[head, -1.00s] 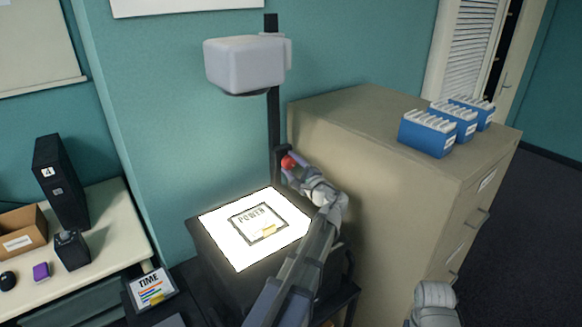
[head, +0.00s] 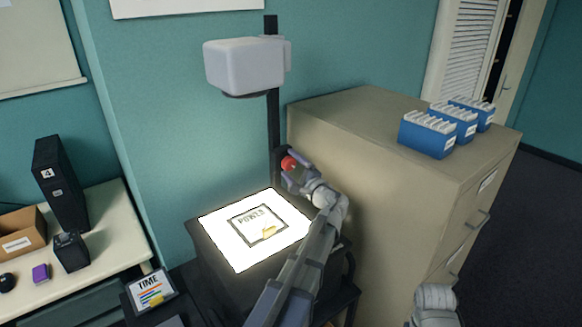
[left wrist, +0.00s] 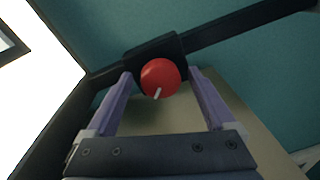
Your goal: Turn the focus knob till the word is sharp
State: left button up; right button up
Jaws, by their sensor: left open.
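The red focus knob (head: 288,163) sits on the projector's dark post. In the left wrist view the knob (left wrist: 160,77) is round, with a white mark pointing down and slightly left. My left gripper (left wrist: 160,85) is open, with one purple finger on each side of the knob and gaps showing. In the head view the left gripper (head: 292,168) is at the post. A small framed word (head: 251,216) lies on the bright projector stage (head: 222,238); its letters are small and hard to read. No projected word is in view. My right gripper is out of view.
The projector head (head: 244,64) is above the stage on the post (head: 273,125). A beige cabinet (head: 375,180) stands close to the right of my left arm, with blue file boxes (head: 428,135) on top. A TIME card (head: 151,288) is at front left.

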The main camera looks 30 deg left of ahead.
pick_arm(q)
jog(key=v, duration=0.7)
jog(key=shift+d, duration=0.35)
jog(key=shift+s+r, duration=0.1)
jog(key=shift+s, duration=0.05)
